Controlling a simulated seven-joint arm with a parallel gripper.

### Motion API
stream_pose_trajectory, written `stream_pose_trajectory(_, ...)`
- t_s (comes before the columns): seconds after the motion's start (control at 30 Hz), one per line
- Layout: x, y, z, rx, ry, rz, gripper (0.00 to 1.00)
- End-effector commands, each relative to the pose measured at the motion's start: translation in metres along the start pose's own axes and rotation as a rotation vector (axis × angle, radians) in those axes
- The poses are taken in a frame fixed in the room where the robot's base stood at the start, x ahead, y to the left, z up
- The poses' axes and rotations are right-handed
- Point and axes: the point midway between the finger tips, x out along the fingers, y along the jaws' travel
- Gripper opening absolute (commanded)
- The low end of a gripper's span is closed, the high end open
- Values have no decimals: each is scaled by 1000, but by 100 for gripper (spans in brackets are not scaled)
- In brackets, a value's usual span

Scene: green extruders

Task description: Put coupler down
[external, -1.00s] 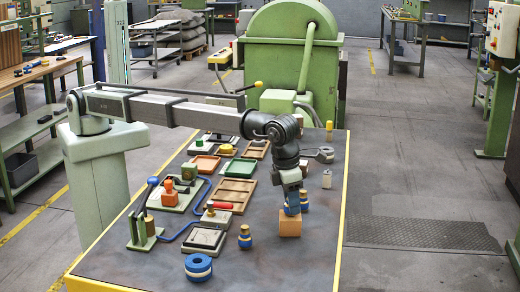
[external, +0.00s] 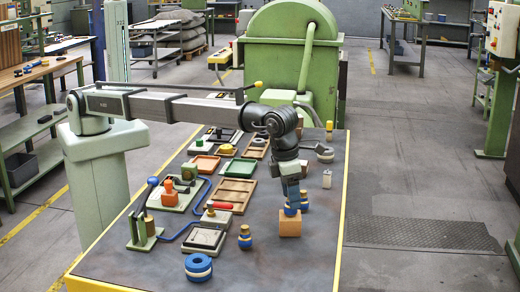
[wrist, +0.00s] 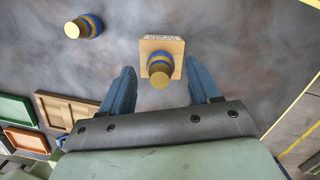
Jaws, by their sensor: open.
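A blue and brass coupler (external: 290,209) stands upright on a small wooden block (external: 290,225) at the right of the table. In the wrist view the coupler (wrist: 159,70) sits on the block (wrist: 174,45), between and beyond the fingers. My gripper (external: 293,197) is above the block, fingers down around the coupler's top. In the wrist view my gripper (wrist: 163,82) is open, with clear gaps on both sides of the coupler. A similar blue and brass piece (external: 245,238) stands on the table to the left.
A blue and cream ring stack (external: 198,267) is at the front. Trays (external: 237,192), a blue tube frame (external: 185,229) and a framed plate (external: 204,239) lie left. The front right tabletop is clear.

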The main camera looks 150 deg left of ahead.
Motion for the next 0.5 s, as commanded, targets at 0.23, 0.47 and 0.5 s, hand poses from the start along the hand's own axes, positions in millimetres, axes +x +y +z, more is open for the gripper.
stream_pose_trajectory(0.23,-49,0,0,0,-1,-1,62)
stream_pose_trajectory(0.47,-82,0,0,0,0,0,62)
stream_pose_trajectory(0.5,-86,0,0,0,0,0,62)
